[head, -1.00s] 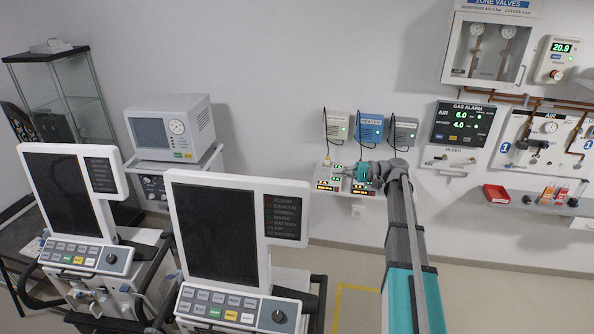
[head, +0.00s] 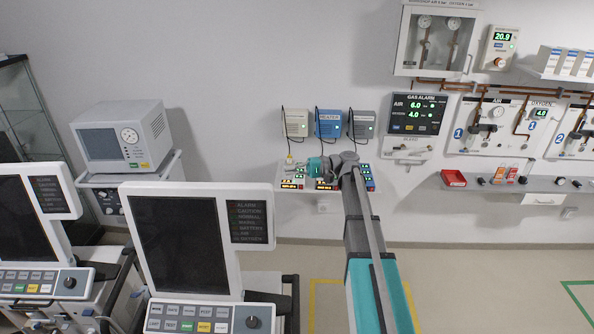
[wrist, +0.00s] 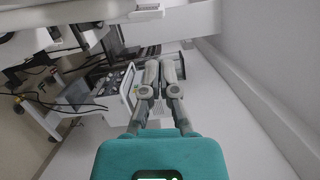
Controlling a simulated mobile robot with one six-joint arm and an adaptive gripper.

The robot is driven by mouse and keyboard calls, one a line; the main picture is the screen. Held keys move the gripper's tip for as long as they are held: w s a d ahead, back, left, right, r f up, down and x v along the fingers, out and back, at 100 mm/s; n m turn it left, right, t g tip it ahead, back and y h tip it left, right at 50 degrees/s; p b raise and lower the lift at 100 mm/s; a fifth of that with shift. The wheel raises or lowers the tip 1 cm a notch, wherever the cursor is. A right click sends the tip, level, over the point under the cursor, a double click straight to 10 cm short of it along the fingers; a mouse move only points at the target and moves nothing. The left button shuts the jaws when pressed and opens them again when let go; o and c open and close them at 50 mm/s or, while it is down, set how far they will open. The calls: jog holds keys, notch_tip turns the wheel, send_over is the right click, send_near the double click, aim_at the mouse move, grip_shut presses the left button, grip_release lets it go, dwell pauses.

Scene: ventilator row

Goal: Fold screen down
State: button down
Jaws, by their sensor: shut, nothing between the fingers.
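A ventilator with an upright screen (head: 180,240) stands in the front middle of the head view. Its screen is dark, in a white frame with an indicator panel on the right and a button row below. A second ventilator's upright screen (head: 18,222) shows at the left edge. My gripper (head: 293,174) is small in the head view, at the end of my arm near the back wall, well apart from both screens. In the wrist view my gripper (wrist: 160,68) has its fingers together with nothing between them.
A grey monitor unit (head: 122,138) stands on a cart at the back left. Small coloured wall boxes (head: 328,124), a gas alarm panel (head: 418,114) and valve panels line the wall. Open floor lies at the lower right.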

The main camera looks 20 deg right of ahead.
jog(key=s+a, duration=0.3)
jog(key=a, duration=0.5)
jog(key=shift+s+a+r+p, duration=0.15)
jog(key=shift+r+p, duration=0.25)
jog(key=shift+s, duration=0.1)
